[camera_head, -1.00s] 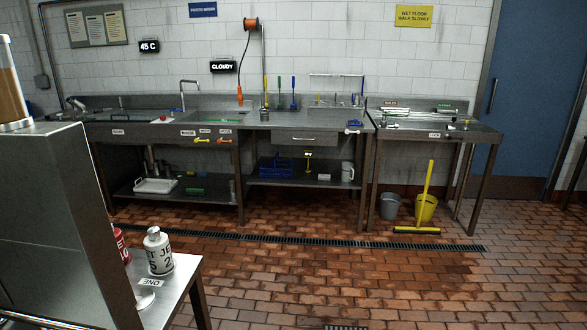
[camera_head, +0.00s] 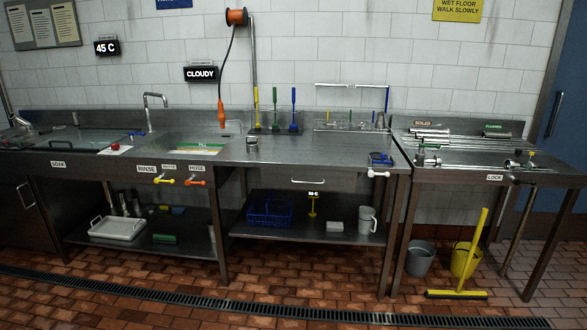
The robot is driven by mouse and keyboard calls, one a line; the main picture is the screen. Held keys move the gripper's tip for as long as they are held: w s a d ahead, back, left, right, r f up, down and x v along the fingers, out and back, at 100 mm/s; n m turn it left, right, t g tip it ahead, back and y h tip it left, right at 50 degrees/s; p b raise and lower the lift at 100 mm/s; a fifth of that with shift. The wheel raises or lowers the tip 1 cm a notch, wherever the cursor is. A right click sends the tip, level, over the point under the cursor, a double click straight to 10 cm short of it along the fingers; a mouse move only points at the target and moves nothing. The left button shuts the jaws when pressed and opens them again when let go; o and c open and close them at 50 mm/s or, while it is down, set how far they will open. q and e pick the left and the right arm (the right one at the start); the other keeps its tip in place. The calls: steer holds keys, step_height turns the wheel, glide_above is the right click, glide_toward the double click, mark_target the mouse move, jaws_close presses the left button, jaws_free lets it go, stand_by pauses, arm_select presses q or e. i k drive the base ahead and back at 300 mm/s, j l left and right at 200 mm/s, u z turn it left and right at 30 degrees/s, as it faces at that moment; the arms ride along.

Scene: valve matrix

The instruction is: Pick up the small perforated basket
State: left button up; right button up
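A small grey metal cup-like thing (camera_head: 252,144) stands on the steel counter (camera_head: 300,155), right of the sink. It is too small to tell whether it is perforated. A blue basket (camera_head: 270,210) with openings in its sides sits on the lower shelf under the counter. I cannot tell which of these is the small perforated basket. Neither of my grippers is in view.
A yellow squeegee (camera_head: 470,262) and a grey bucket (camera_head: 420,258) stand on the floor under the right table (camera_head: 455,170). A floor drain (camera_head: 190,302) crosses in front. A white tray (camera_head: 117,228) and a jug (camera_head: 367,220) are on the lower shelves.

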mark_target(252, 147)
steer(key=i, duration=2.3)
